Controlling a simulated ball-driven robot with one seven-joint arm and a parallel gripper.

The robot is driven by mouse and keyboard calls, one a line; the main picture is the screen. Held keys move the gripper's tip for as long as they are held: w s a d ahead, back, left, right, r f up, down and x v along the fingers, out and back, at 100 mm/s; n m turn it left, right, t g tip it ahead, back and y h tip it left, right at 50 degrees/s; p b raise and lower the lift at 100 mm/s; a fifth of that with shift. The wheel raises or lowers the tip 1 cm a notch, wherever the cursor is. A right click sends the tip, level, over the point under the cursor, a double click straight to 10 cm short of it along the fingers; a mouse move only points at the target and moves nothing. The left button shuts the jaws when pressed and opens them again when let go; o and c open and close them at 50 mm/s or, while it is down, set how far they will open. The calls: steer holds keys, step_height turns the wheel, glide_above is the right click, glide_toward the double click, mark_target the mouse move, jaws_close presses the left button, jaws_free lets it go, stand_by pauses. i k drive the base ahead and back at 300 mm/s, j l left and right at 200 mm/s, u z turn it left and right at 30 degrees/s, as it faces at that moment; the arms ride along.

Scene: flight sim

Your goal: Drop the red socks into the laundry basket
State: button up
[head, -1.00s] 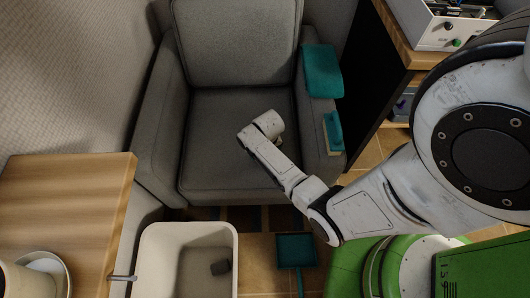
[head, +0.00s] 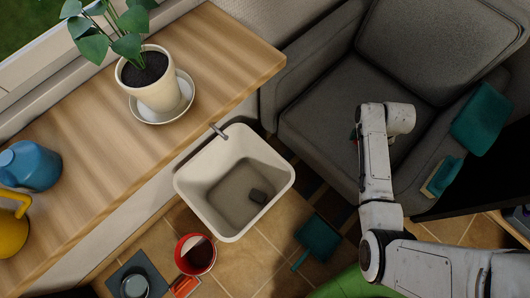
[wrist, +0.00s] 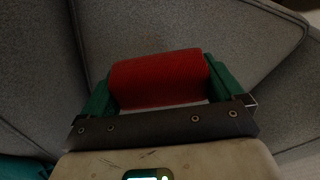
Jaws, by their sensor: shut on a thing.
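The red socks (wrist: 160,76), a rolled red bundle, sit between the two green fingers of my gripper (wrist: 156,86) in the wrist view. The gripper is shut on them, above the grey armchair. In the head view my wrist hides most of the gripper, and only a sliver of red and green shows at its left side. A cream open tub (head: 190,190), which looks like the laundry basket, stands on the floor left of my arm.
A wooden counter (head: 200,60) with a potted plant (head: 155,85) and a blue can (head: 30,165) runs along the left. A red bucket (head: 197,256) and a teal dustpan (head: 318,238) are on the floor. The grey armchair (head: 320,115) is behind the tub.

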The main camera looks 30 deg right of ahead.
mark_target(226, 187)
steer(key=k+u, duration=0.15)
steer(key=u, duration=0.2)
steer(key=k+j+u, duration=0.15)
steer(key=u, duration=0.25)
steer(key=k+j+z, duration=0.15)
steer(key=j+z, duration=0.25)
steer(key=k+j+z, duration=0.35)
steer(key=i+j+z, duration=0.1)
steer(key=i+j, duration=1.15)
steer(key=j+z, duration=0.05)
